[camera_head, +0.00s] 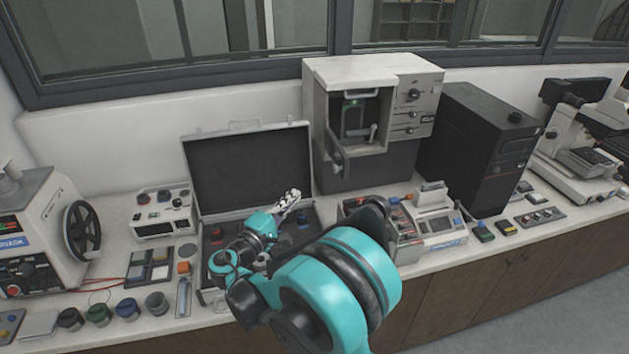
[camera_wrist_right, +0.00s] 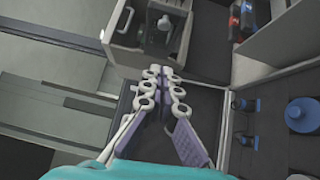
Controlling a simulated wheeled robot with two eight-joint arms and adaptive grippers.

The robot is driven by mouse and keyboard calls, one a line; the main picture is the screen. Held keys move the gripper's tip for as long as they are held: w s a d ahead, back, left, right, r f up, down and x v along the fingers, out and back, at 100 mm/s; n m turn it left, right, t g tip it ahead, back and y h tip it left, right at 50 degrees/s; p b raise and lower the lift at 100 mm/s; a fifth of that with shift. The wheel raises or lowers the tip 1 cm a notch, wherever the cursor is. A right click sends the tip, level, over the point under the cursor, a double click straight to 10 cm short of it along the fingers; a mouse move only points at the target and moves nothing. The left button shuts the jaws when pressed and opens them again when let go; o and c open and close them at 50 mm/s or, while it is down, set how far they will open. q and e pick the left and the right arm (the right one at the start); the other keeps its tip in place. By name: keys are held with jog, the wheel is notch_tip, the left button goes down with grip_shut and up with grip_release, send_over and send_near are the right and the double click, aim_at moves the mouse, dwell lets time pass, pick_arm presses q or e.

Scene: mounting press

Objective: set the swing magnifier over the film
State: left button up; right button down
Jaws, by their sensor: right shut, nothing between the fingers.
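A beige press-like machine (camera_head: 350,72) stands on a dark base at the back of the bench, with an open bay in its front. A dark flat part (camera_head: 336,155) hangs at the left front of the bay; I cannot tell whether it is the swing magnifier. I cannot make out the film. My right gripper (camera_head: 293,197) is shut and empty, in front of the open case and left of the machine. In the right wrist view its fingers (camera_wrist_right: 165,74) point toward the machine (camera_wrist_right: 185,52), apart from it. My left gripper is not in view.
An open case (camera_head: 248,124) stands behind my right gripper. A black tower unit (camera_head: 478,140) is right of the machine, and a microscope (camera_head: 578,150) is farther right. A device with a handwheel (camera_head: 82,230) is at the left. Several small jars line the front left edge.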

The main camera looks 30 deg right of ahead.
jog(key=s+d+b+x, duration=0.1)
jog(key=s+x, duration=0.1)
jog(key=x, duration=1)
jog(key=shift+d, duration=0.5)
jog(key=shift+s, duration=0.1)
jog(key=shift+d, duration=0.1)
